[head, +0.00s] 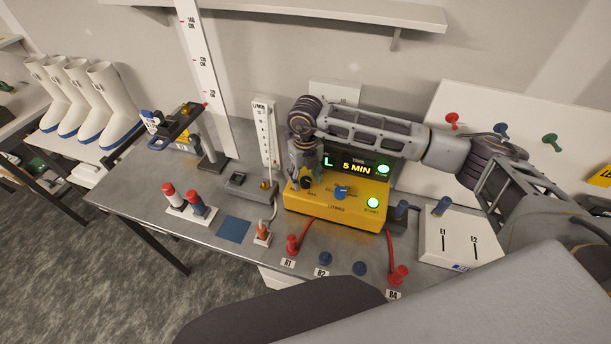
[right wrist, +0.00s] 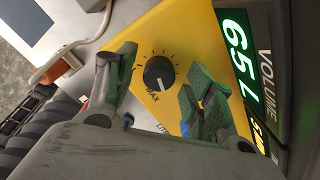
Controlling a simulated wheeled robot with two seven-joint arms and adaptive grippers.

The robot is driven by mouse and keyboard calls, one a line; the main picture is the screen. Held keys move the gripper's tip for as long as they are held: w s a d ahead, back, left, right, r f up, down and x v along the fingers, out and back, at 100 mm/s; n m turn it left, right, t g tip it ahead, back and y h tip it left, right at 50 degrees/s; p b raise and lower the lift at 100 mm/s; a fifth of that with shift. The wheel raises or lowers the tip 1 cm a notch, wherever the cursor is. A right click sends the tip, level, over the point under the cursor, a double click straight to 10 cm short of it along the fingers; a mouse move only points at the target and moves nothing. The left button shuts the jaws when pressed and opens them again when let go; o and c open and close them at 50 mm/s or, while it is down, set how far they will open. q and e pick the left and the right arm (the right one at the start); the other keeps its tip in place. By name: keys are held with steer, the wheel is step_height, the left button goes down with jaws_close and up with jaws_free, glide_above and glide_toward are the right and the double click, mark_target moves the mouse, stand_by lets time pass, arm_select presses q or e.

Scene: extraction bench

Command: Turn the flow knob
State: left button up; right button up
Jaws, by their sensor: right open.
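A black round knob (right wrist: 159,73) sits on the yellow face of the control box (head: 330,210), ringed by tick marks with the word MAX beside it. The knob also shows in the head view (head: 308,184), partly behind my gripper. My right gripper (head: 302,175) comes down over the box's left part. In the right wrist view its fingers (right wrist: 158,76) are spread, one on each side of the knob, with gaps to it. I cannot tell whether the fingertips touch the panel. My left gripper is not in view.
A blue knob (head: 341,191) and green lit buttons are on the same box, with a display (head: 357,167) behind. A flow gauge (head: 264,135) stands at its left. Red and blue plugs (head: 293,245) line the front. My right forearm spans above the display.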

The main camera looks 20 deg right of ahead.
steer(key=shift+f, duration=0.3)
steer(key=c, duration=1)
steer(key=n+b, duration=0.3)
steer(key=b, duration=0.1)
steer(key=shift+f+n+b, duration=0.1)
steer(key=shift+n+b, duration=0.2)
steer(key=shift+b, duration=0.1)
steer(key=shift+a+n+b, duration=0.1)
steer(key=shift+n+b, duration=1.1)
steer(key=shift+b, duration=0.1)
